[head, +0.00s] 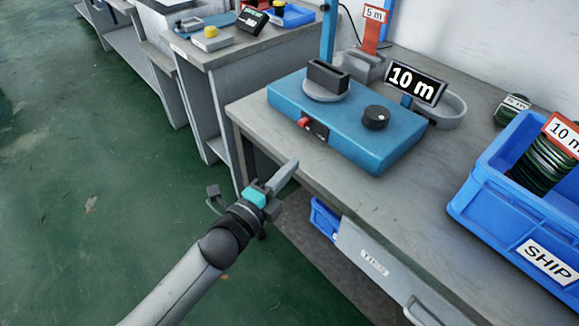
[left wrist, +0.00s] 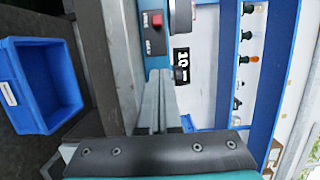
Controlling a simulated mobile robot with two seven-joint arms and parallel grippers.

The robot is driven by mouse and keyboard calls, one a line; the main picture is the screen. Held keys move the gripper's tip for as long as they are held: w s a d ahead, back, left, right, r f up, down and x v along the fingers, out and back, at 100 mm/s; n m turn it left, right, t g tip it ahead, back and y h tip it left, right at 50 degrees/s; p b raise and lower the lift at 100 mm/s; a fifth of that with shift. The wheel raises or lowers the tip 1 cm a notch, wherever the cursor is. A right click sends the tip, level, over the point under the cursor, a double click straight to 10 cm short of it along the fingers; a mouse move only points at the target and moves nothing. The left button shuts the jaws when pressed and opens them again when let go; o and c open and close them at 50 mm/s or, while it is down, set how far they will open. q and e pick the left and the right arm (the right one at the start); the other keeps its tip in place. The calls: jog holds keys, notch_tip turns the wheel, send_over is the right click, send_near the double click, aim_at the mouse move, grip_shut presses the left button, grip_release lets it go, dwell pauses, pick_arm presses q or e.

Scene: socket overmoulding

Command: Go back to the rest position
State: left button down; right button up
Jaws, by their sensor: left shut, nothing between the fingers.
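My left gripper (head: 288,172) is in front of the workbench's near left edge, beside the blue machine, with nothing held. Its fingers are together in the left wrist view (left wrist: 159,78). The blue machine (head: 385,148) stands on the bench, with a dark slotted block on a round plate, a red switch and a black knob. Its sign (head: 416,85) reads "10 m". My right gripper is in neither view.
A blue SHIP bin (head: 492,192) holding coiled cable stands at the bench's right. A blue bin (head: 322,216) sits below the bench, and also shows in the left wrist view (left wrist: 65,75). Another bench (head: 228,52) stands behind left. Green floor at left (head: 80,190) is clear.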

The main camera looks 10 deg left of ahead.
pick_arm(q)
jog(key=shift+f, duration=0.1)
jog(key=s+a+f+n+g+y+p, duration=0.1)
jog(key=s+a+f+n+g+y, duration=0.15)
jog(key=f, duration=0.55)
jog(key=s+a+f+n+g+y+p, duration=0.1)
jog(key=s+a+f+n+g, duration=0.2)
jog(key=f, duration=0.5)
jog(key=s+a+f+n+g+y, duration=0.1)
jog(key=s+a+f+n+y, duration=0.15)
jog(key=f+n, duration=0.4)
jog(key=s+a+f+n+g, duration=0.2)
jog(key=s+f, duration=0.3)
jog(key=s, duration=0.4)
jog(key=s+a+f+n+g+y+p, duration=0.1)
jog(key=s+a+f+n+g, duration=0.1)
jog(key=s+f, duration=0.4)
jog(key=s+a+f+n+g+p, duration=0.1)
jog(key=s+f+n+g, duration=0.3)
jog(key=s, duration=0.8)
jog(key=shift+s+a+f, duration=0.25)
jog(key=shift+a+f, duration=0.15)
jog(key=shift+f, duration=0.5)
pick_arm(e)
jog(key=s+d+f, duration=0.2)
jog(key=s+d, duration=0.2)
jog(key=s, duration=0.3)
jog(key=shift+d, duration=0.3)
